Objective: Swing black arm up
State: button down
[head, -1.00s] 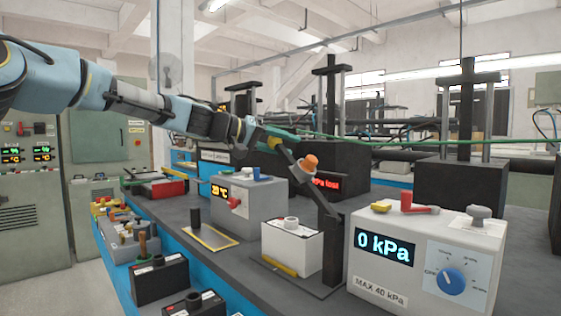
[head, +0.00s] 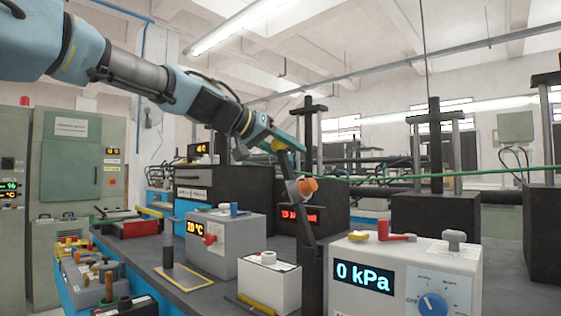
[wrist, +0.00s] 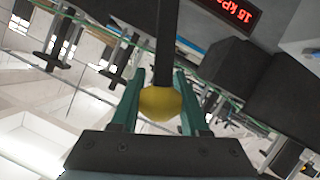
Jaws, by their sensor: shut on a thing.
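The black arm (head: 289,165) rises steeply, leaning left, from an orange-capped pivot (head: 306,185) on top of a black post (head: 311,270). In the wrist view the black arm (wrist: 164,45) ends in a yellow knob (wrist: 160,103). My gripper (head: 288,141) has its teal fingers around this upper end. In the wrist view my gripper (wrist: 158,85) is shut on the yellow knob, which sits between the fingers. A white block with a round cap (head: 272,281) stands left of the post, below the arm.
A pressure box reading 0 kPa (head: 400,262) with a blue dial stands at right. A grey temperature box (head: 232,245) is left of the post. A dark block with a red display (head: 333,228) is behind. A green cable (head: 440,174) crosses the background. Open air surrounds the raised arm.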

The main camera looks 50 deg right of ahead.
jog(key=shift+s+r+m, duration=0.2)
jog(key=shift+s, duration=0.35)
jog(key=shift+s+r+m, duration=0.15)
jog(key=shift+s+m, duration=0.05)
jog(key=shift+s, duration=0.4)
jog(key=shift+c, duration=2)
grip_release()
jog(key=shift+a+b, duration=0.15)
jog(key=shift+b, duration=0.2)
jog(key=b+v, duration=0.4)
jog(key=v, duration=0.6)
jog(key=shift+a+r, duration=0.15)
jog(key=shift+a, duration=0.15)
